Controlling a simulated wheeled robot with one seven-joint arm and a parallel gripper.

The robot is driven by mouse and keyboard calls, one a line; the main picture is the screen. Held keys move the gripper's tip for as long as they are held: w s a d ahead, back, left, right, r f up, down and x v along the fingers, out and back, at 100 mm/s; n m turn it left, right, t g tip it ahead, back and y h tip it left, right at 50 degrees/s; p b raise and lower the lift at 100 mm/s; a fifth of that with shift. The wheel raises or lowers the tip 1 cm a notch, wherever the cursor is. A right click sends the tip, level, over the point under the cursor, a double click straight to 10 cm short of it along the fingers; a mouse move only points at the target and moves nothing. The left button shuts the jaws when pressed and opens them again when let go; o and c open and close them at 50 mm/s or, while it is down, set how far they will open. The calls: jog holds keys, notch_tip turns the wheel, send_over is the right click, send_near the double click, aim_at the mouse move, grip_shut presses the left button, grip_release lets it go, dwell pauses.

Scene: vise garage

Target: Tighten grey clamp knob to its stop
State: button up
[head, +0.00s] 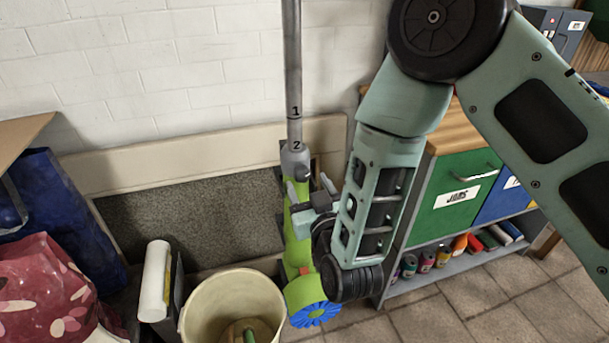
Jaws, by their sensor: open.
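An upright grey pole (293,60) marked 1 and 2 runs down into a grey clamp collar (295,157) on top of a bright green body. The grey clamp knob (305,172) seems to be the small part at the collar's lower right; its outline is hard to make out. My gripper (307,182) is open, with its two fingers pointing up, one on each side just below the knob. Whether a finger touches the knob or collar cannot be told. The gripper and wrist hide part of the green body (297,258), which has a blue ribbed wheel (314,314) at its foot.
A cream bucket (233,303) stands in front, left of the green body. A blue bag (68,215) and a red patterned bag (45,290) are at the left. A cabinet with a green drawer (455,197) stands right, behind my arm. A white brick wall is behind.

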aim_at(304, 177)
jog(key=shift+x, duration=1.6)
jog(key=c, duration=1)
jog(key=shift+o, duration=0.2)
